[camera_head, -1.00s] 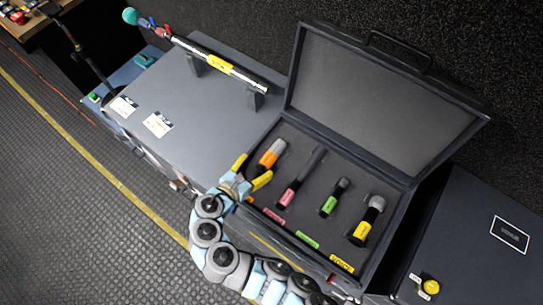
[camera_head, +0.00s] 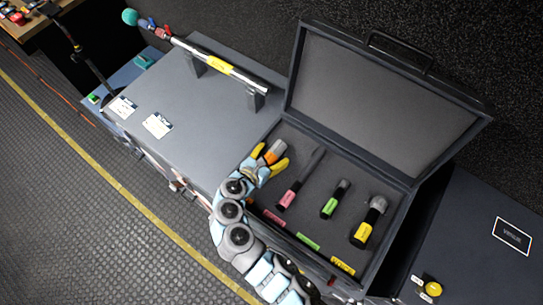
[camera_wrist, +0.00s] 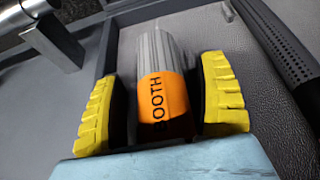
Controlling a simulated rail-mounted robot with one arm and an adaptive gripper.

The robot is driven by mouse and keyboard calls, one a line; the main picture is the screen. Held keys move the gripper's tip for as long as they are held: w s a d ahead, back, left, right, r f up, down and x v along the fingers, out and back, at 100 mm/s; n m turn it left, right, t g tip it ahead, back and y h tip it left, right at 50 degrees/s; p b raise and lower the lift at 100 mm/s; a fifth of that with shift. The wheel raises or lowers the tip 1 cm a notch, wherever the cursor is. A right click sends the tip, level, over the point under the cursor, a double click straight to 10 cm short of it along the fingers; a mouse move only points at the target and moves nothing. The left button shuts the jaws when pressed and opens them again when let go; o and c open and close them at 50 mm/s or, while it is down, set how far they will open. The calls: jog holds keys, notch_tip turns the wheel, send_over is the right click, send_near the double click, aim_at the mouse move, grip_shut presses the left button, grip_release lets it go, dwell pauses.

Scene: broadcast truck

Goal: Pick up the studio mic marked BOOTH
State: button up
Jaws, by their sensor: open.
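The studio mic marked BOOTH (camera_wrist: 163,95) has an orange band and a grey ribbed head. It lies in the leftmost place of the open case, and in the head view (camera_head: 275,151) its lower part is hidden by my gripper. My gripper (camera_head: 271,157) is open, with one yellow finger on each side of the mic. In the wrist view my gripper (camera_wrist: 167,97) has the orange band between its fingers, with a dark gap at the left; I cannot tell whether the right finger touches it. The mic's lower end is hidden by the blue gripper body.
The black case (camera_head: 402,208) also holds mics with pink (camera_head: 289,197), green (camera_head: 331,205) and yellow (camera_head: 364,231) bands. Its raised lid (camera_head: 385,103) stands behind. A boom pole (camera_head: 215,64) rests on supports to the left.

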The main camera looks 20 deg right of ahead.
jog(key=c, duration=1.4)
jog(key=shift+o, duration=0.2)
